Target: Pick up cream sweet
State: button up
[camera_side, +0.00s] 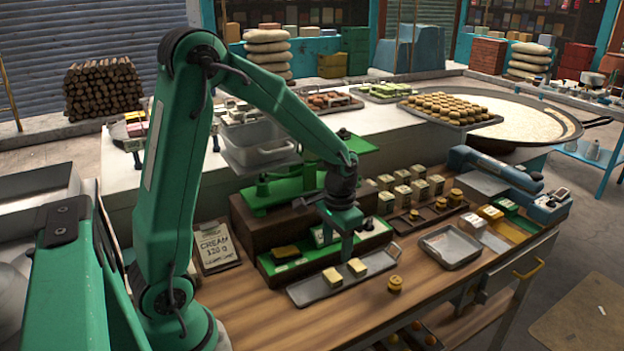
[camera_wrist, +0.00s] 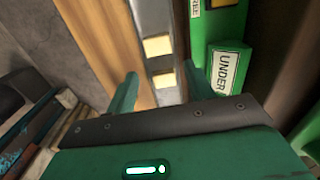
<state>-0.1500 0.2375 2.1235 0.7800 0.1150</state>
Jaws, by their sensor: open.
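Two pale cream sweets lie on a narrow metal tray (camera_side: 308,293) in the side view, the left one (camera_side: 332,277) and the right one (camera_side: 357,267). My gripper (camera_side: 347,250) is over the tray, pointing down, close to the two sweets. In the wrist view the open fingers of my gripper (camera_wrist: 161,73) stand either side of the tray strip. The nearer sweet (camera_wrist: 164,80) shows between the fingers and the farther one (camera_wrist: 157,46) lies beyond. I see nothing held. The exact height of the fingertips above the sweets is hard to tell.
A green stand (camera_side: 268,265) holding a yellowish block is behind the tray. Its "UNDER" label (camera_wrist: 224,72) is near the right finger. A "CREAM 120 g" board (camera_side: 214,247) stands left.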

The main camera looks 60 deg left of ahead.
aim_at(336, 273)
jog(key=shift+f, duration=1.3)
jog(key=shift+d+f, duration=0.1)
jog(key=shift+f, duration=2.5)
jog(key=shift+c, duration=0.4)
jog(key=c, duration=0.7)
